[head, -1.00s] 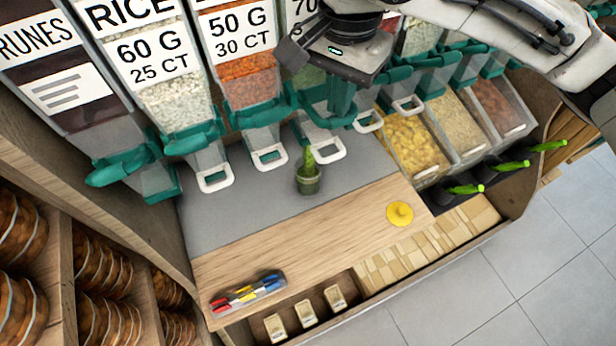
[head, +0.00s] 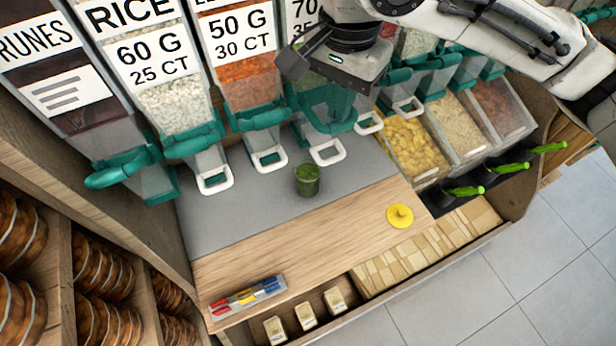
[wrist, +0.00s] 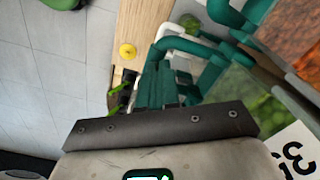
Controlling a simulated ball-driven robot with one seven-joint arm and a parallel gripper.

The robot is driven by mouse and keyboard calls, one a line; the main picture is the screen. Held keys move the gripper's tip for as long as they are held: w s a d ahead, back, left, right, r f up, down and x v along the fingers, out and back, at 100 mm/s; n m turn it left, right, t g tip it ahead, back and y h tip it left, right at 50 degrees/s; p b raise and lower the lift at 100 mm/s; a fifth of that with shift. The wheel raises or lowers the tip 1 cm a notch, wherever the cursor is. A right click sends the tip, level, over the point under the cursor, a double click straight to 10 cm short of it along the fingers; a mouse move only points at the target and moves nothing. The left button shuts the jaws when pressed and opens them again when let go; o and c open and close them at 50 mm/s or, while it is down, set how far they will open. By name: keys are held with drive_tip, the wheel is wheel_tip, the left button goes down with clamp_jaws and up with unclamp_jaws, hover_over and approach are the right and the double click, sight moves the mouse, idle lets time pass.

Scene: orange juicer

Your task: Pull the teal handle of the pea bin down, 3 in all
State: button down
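The pea bin is the one with green contents, partly hidden behind my gripper (head: 338,78) in the head view. Its teal handle (head: 328,112) shows as a rounded band just below my gripper, above a white-rimmed spout (head: 328,152). A small jar (head: 307,187) filled with green peas stands on the grey counter in front of that spout. In the wrist view, teal parts (wrist: 165,85) lie just beyond the dark edge of my gripper, and green peas (wrist: 265,105) show through a clear bin. My fingertips cannot be made out, nor whether they touch the handle.
The rice bin (head: 172,105) and an orange-filled bin (head: 248,85) stand to the left. A yellow lid (head: 400,216) and a marker tray (head: 247,297) lie on the wooden counter (head: 300,240). Open bins (head: 412,140) are at right. The counter's middle is free.

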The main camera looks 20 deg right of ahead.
drive_tip(key=r+p, duration=0.4)
drive_tip(key=w+r+p, duration=0.1)
drive_tip(key=r+p, duration=0.1)
idle(0.4)
idle(0.3)
drive_tip(key=s+r+p, duration=0.2)
drive_tip(key=s+r, duration=0.2)
drive_tip(key=r, duration=0.1)
idle(0.5)
drive_tip(key=shift+s+f, duration=0.1)
idle(0.4)
